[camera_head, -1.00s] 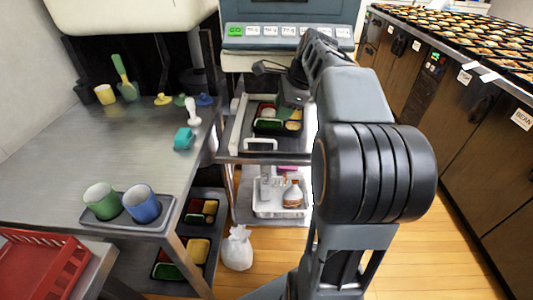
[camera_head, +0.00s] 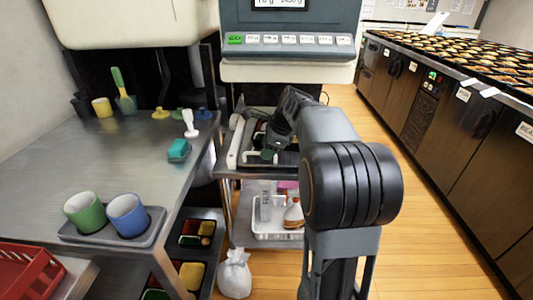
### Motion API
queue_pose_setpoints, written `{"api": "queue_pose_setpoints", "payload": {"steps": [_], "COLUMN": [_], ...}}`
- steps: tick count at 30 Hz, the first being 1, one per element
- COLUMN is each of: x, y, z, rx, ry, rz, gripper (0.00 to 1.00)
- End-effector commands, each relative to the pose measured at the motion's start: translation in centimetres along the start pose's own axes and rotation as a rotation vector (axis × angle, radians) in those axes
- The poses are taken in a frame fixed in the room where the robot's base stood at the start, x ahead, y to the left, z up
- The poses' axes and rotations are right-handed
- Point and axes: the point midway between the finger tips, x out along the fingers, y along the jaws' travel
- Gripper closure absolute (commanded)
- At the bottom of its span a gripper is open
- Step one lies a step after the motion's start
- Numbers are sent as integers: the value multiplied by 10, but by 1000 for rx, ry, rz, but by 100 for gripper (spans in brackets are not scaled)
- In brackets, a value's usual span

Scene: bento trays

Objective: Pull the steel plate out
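The steel plate (camera_head: 234,147) lies on the upper shelf of the cart below the weighing machine. Its pale left edge shows, and a light handle-like bar lies at its front. A dark bento tray (camera_head: 259,135) sits on it, mostly hidden by my arm. My gripper (camera_head: 269,153) is low over the front part of the plate, close to the bar. The fingers are small and dark there, so I cannot tell whether they touch or hold the bar.
The weighing machine (camera_head: 290,62) overhangs the plate. A steel table (camera_head: 125,165) with cups and tools stands left. A white basket (camera_head: 272,230) with bottles is on the lower shelf. A white bag (camera_head: 234,275) lies on the floor. Open floor lies right, before the counter.

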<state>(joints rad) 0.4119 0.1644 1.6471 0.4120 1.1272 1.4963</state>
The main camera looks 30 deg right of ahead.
Motion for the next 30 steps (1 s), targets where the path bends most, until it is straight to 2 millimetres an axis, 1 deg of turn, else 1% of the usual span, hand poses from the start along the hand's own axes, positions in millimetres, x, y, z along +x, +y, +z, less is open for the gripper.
{"api": "queue_pose_setpoints", "payload": {"steps": [1,4,13,14,25,26,30], "x": [4,7,8,8,8,7,7], "y": [0,0,0,0,0,0,0], "z": [0,0,0,0,0,0,0], "rx": [0,0,0,0,0,0,0], "ry": [0,0,0,0,0,0,0], "rz": [1,1,1,0,0,0,-1], "gripper": [61,61,61,63,98,100,100]}}
